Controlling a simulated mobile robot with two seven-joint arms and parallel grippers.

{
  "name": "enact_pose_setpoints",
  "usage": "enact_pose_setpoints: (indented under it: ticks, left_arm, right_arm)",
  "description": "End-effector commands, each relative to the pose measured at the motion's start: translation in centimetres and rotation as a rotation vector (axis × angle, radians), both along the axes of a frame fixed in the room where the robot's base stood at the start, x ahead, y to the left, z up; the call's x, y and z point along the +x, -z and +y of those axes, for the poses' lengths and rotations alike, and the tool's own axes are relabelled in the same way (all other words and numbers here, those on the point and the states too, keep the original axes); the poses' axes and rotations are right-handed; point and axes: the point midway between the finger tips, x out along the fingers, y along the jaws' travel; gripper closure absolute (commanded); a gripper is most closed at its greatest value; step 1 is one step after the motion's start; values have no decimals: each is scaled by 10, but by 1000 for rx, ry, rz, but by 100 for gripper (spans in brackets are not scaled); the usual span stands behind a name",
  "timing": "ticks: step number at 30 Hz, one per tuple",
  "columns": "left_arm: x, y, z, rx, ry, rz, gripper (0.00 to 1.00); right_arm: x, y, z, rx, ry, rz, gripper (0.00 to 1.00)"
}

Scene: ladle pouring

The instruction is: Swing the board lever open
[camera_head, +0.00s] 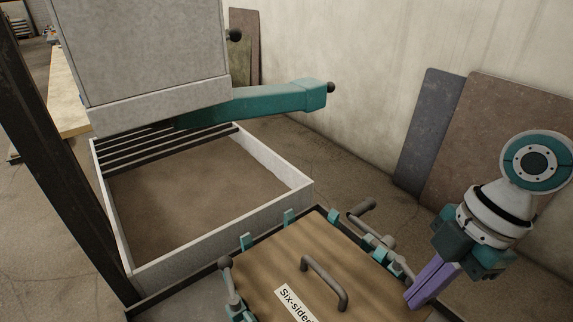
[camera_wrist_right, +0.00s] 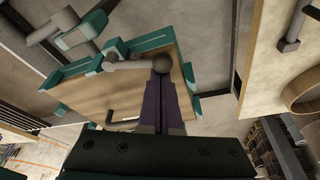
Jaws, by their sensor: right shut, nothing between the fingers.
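The wooden board (camera_head: 275,262), with a grey bar handle (camera_head: 325,282) and a partly readable label, lies in a dark frame. A lever with a grey ball knob (camera_head: 225,262) stands at its left side. Another lever with teal mounts (camera_head: 378,243) is at its right side. My right gripper (camera_head: 409,301) is shut and empty, its purple fingers over the board's right edge. In the right wrist view, the fingertips (camera_wrist_right: 163,80) are close to a lever's ball knob (camera_wrist_right: 162,63); I cannot tell whether they touch. My left gripper is not in view.
A pale rectangular frame (camera_head: 225,235) with dark bars stands behind the board. A grey box (camera_head: 150,50) and a teal beam (camera_head: 265,100) hang over it. A dark post (camera_head: 60,150) rises at left. Panels (camera_head: 500,140) lean on the wall at right.

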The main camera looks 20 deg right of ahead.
Motion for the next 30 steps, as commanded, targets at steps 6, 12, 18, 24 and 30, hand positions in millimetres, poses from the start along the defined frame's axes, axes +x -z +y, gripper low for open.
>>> enact_pose_setpoints:
  ticks: [6,12,18,24,30]
  left_arm:
    - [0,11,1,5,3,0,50]
    - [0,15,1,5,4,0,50]
    - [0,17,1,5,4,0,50]
    - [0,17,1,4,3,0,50]
    - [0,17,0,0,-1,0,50]
  right_arm:
    - [-3,2,-8,-2,-140,-1,100]
    - [-4,1,-10,0,-153,0,100]
    - [-3,0,-11,0,-152,-1,100]
    - [-3,0,-12,0,-151,0,100]
    - [-3,0,-12,-1,-151,0,100]
